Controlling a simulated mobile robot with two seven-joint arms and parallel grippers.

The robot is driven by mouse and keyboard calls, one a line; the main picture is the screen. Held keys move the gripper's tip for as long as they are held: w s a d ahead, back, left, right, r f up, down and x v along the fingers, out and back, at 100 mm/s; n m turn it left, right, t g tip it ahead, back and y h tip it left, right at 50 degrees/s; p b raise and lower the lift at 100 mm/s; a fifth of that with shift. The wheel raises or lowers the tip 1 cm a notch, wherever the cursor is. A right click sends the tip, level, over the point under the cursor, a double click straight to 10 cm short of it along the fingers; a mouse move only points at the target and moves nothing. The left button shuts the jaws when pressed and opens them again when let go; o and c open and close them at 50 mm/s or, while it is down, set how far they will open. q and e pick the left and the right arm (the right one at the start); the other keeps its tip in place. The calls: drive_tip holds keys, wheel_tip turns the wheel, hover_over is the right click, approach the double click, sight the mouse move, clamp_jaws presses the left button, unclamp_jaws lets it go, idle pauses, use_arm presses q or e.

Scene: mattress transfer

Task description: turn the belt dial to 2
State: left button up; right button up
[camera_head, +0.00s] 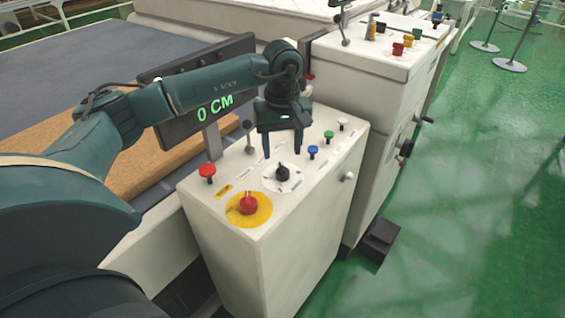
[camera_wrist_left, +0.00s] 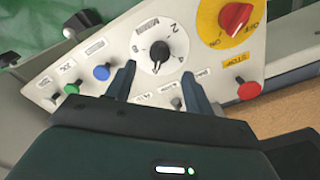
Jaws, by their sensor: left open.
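The belt dial is a black knob (camera_head: 282,173) on a round white plate, on top of the white control cabinet (camera_head: 300,235). The dial also shows in the left wrist view (camera_wrist_left: 159,52), with numbers around it, including a 2 and a 4. My left gripper (camera_head: 283,147) is open above the dial, its two fingers pointing down. In the left wrist view the fingertips (camera_wrist_left: 157,70) are on either side of the dial plate's lower part, apart from the knob. My right gripper is not in view.
A red rotary switch (camera_head: 249,204) on a yellow disc and a red button (camera_head: 207,171) are close by. Blue (camera_head: 313,152), green and white buttons line the panel's far side. A display (camera_head: 215,108) reads 0 CM.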

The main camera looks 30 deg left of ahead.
sight(282, 166)
use_arm(q)
wheel_tip(282, 166, down, 6)
drive_tip(key=shift+f+p, duration=0.1)
drive_tip(key=shift+p, duration=0.3)
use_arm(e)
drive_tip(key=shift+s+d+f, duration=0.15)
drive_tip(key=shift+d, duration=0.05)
use_arm(q)
drive_tip(key=shift+c, duration=0.2)
drive_tip(key=c, duration=0.9)
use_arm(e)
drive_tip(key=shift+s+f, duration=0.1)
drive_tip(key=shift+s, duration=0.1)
use_arm(q)
drive_tip(key=shift+c, duration=0.2)
